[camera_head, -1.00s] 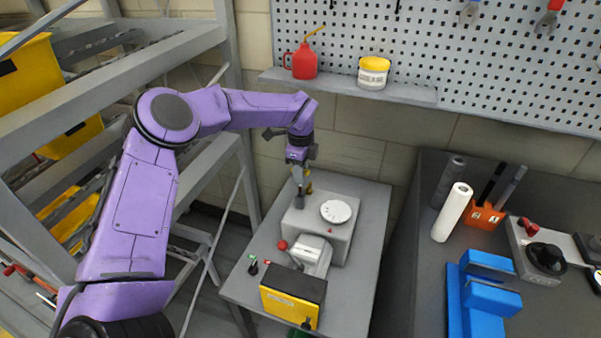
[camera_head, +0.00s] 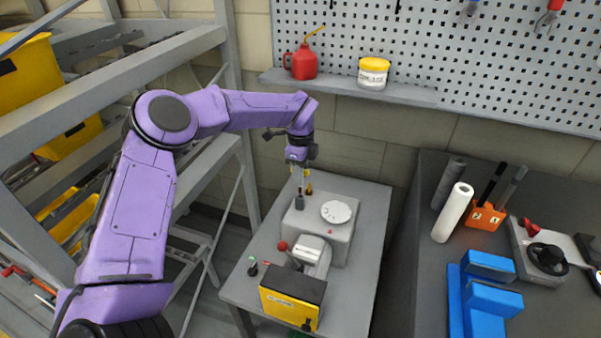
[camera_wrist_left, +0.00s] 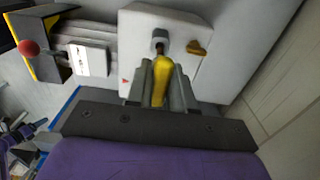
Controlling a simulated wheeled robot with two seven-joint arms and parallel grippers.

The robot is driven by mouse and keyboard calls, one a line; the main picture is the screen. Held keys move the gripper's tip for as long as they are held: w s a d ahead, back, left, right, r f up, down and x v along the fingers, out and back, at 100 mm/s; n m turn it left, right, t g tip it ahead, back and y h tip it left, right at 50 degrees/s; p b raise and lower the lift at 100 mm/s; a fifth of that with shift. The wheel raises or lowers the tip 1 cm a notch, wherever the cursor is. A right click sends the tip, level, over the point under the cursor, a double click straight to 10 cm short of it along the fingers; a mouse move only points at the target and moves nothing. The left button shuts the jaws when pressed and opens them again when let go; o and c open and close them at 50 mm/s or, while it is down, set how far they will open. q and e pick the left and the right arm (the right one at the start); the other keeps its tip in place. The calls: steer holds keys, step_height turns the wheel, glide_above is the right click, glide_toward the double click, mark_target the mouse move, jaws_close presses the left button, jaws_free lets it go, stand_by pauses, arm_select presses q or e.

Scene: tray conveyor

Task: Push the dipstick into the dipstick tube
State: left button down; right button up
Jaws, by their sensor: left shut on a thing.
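My left gripper (camera_wrist_left: 160,82) is shut on the yellow handle of the dipstick (camera_wrist_left: 163,75). The dipstick's dark rod points at the grey dipstick tube (camera_wrist_left: 159,36) on top of the light grey machine housing. The rod's end meets the tube mouth in the wrist view, but I cannot tell how deep it is. In the head view my left gripper (camera_head: 299,170) is just above the tube (camera_head: 299,202). The dipstick is hard to make out there.
A yellow-brown cap (camera_wrist_left: 197,48) stands close beside the tube. A white round dial (camera_head: 336,211) and a red-knobbed lever (camera_head: 283,246) are on the machine. A shelf frame (camera_head: 231,100) stands left and a dark bench (camera_head: 400,270) right.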

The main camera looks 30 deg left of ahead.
mark_target(300, 193)
stand_by(0.5)
arm_select(q)
steer(key=shift+b, duration=0.35)
stand_by(0.3)
steer(key=shift+f+b, duration=2.65)
steer(key=shift+f, duration=0.15)
steer(key=c, duration=0.9)
jaws_free()
step_height(300, 193, up, 11)
steer(key=shift+f+b, duration=0.2)
steer(key=shift+b, duration=0.4)
